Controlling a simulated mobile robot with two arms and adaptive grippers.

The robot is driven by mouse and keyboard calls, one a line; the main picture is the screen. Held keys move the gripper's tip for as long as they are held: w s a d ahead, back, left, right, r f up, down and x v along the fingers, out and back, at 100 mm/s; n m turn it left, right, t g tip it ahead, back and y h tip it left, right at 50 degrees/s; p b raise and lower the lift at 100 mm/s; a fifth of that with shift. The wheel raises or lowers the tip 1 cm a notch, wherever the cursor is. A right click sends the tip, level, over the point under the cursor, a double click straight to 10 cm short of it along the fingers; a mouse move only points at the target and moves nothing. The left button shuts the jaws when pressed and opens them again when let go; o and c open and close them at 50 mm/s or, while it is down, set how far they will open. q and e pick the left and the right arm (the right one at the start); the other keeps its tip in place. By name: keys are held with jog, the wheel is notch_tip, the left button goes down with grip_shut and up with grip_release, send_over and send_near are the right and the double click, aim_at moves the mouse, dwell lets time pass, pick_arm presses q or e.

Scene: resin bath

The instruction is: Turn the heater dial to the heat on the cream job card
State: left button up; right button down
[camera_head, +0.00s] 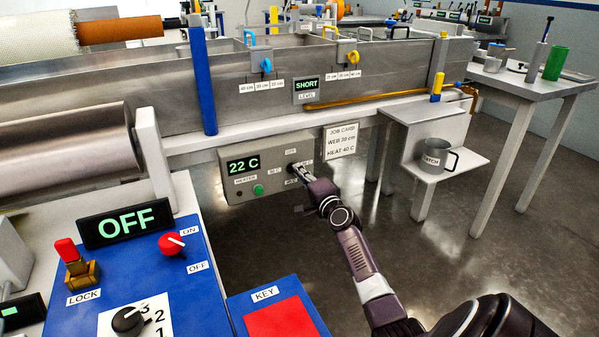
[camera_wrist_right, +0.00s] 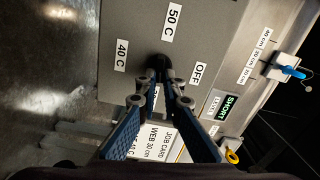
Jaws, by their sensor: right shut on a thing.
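The heater box (camera_head: 262,172) is grey and hangs under the long bath; its display (camera_head: 243,164) reads 22 C. Its small dark dial (camera_wrist_right: 158,63) sits between labels OFF, 50 C and 40 C; another label is mostly hidden behind my fingers. My right gripper (camera_head: 302,171) reaches the dial from the front, and in the right wrist view its fingers (camera_wrist_right: 161,84) are closed around the dial. Which label the dial points to cannot be told. The cream job card (camera_head: 340,142) right of the box reads WEB 30 cm, HEAT 40 C. My left gripper is out of view.
A green button (camera_head: 258,189) labelled HEATER is on the box. A blue console (camera_head: 190,265) with an OFF display (camera_head: 126,222) stands at front left. A grey mug (camera_head: 436,155) stands on a shelf at right. Open floor lies below the box.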

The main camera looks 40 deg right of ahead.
pick_arm(q)
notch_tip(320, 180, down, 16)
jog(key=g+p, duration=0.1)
jog(key=p, duration=0.5)
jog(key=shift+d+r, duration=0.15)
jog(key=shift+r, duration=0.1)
pick_arm(e)
jog(key=shift+w+a+f+m, duration=0.1)
jog(key=shift+a+f+m, duration=0.15)
jog(key=shift+m, duration=3.1)
jog(key=shift+a+f+m, duration=0.1)
jog(key=shift+f+m, duration=0.2)
jog(key=shift+m, duration=3.1)
jog(key=shift+w+a+f+m, duration=0.1)
jog(key=shift+a+f+m, duration=0.15)
jog(key=shift+m, duration=3.1)
jog(key=c, duration=2.1)
grip_release()
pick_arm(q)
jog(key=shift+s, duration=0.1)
pick_arm(e)
jog(key=shift+s, duration=0.1)
